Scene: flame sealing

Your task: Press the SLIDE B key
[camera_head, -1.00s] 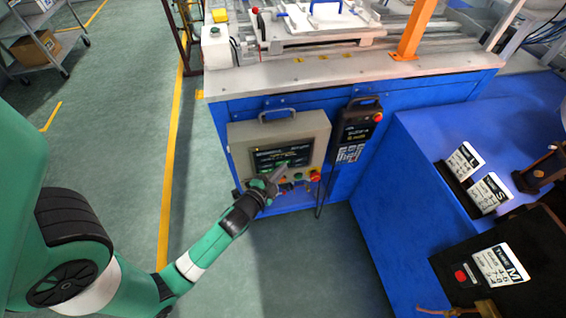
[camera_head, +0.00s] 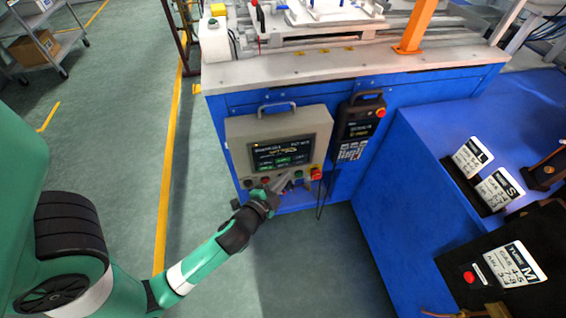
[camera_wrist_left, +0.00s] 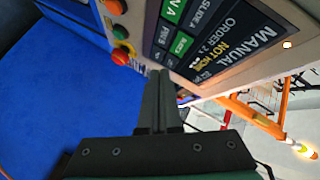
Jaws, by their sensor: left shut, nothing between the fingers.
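The control panel (camera_head: 312,128) is a beige box on the blue machine front with a dark lit screen (camera_head: 280,154). The screen also shows in the left wrist view (camera_wrist_left: 232,40), turned sideways, with "MANUAL", a yellow "NOT HOMED" line and green keys. I can read "SLIDE A" there; I cannot make out a SLIDE B label. My left gripper (camera_head: 284,184) is shut and empty, in front of the button row below the screen. In the left wrist view its fingertips (camera_wrist_left: 159,74) point toward the screen's edge; contact cannot be told. My right gripper is not in view.
A red knob (camera_head: 316,173) sits at the panel's lower right; it also shows in the left wrist view (camera_wrist_left: 119,56). A handheld pendant (camera_head: 357,128) hangs right of the panel. A blue bench (camera_head: 400,200) with labelled boxes stands at right.

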